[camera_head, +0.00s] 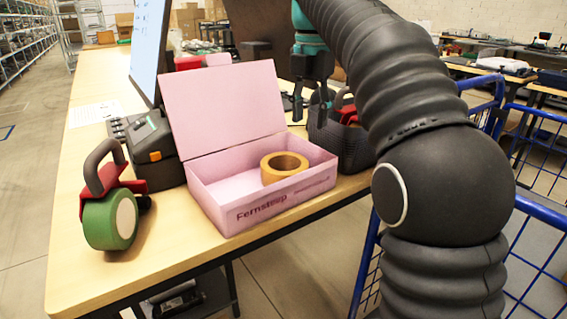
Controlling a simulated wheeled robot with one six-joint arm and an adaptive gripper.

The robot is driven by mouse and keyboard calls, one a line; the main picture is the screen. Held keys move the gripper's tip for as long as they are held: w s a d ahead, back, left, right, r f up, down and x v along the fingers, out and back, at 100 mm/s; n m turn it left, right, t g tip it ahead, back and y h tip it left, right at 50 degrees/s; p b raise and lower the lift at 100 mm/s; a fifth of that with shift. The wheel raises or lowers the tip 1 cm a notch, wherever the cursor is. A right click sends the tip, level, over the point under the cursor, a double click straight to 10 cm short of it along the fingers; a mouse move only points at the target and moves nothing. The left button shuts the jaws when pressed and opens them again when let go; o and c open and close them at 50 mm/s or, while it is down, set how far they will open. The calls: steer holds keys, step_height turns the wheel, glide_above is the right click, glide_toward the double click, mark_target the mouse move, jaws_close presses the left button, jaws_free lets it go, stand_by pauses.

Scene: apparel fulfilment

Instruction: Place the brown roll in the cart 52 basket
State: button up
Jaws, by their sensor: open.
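The brown roll (284,165) is a ring of tape lying inside an open pink box (228,211) on the table. My gripper (311,106) hangs above and behind the box's right side, fingers pointing down. It is open, with nothing seen between its fingers, and apart from the roll. A blue wire cart basket (541,212) stands at the right, beside the table. No number 52 is readable on it, and my arm hides much of it.
A green tape dispenser (108,222) with a dark handle stands left of the box. A black device (154,148) and a monitor (150,50) stand behind it. A dark mesh bin (352,151) holding a red item sits right of the box. The table's front left (80,275) is clear.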

mark_target(302, 169)
steer(key=shift+n, duration=0.3)
steer(key=f, duration=0.8)
steer(key=shift+w+a+f+b, duration=0.15)
steer(key=shift+a+b, duration=0.1)
steer(key=shift+b, duration=0.05)
steer(key=shift+a+f+b, duration=0.15)
steer(key=shift+f+b, duration=0.1)
steer(key=shift+f, duration=1.05)
steer(key=shift+a+f+b, duration=0.15)
steer(key=shift+f+b, duration=0.05)
steer(key=shift+f, duration=1.1)
jaws_close()
